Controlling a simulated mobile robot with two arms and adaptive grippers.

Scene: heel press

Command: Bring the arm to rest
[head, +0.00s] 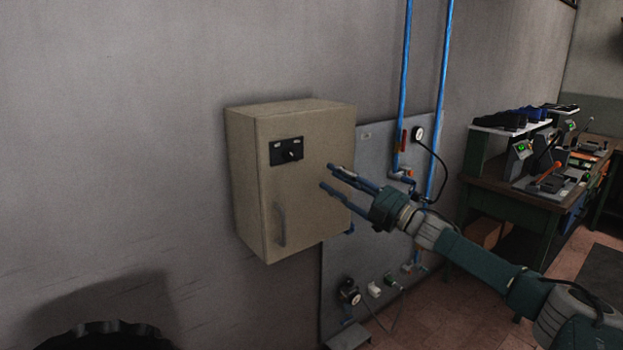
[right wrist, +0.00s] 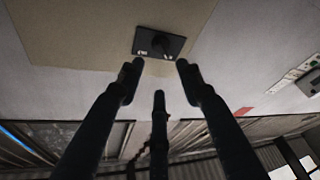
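My right arm (head: 481,257) reaches in from the lower right of the head view, stretched toward the wall. My right gripper (head: 328,176) is in front of the right side of a beige cabinet (head: 318,128). Its fingers are apart with nothing between them; whether they touch the cabinet I cannot tell. In the right wrist view the three dark fingers (right wrist: 158,80) are spread and empty. Beyond them is the cabinet's black switch panel (right wrist: 160,43), which also shows in the head view (head: 286,151). My left gripper is not in view.
The cabinet has a vertical handle (head: 280,225) on its door. Behind my right gripper are a grey backboard (head: 345,270), blue pipes (head: 404,70) and a gauge (head: 418,133). A workbench (head: 520,195) with machines stands at the right. Some tiled floor (head: 455,325) is bare.

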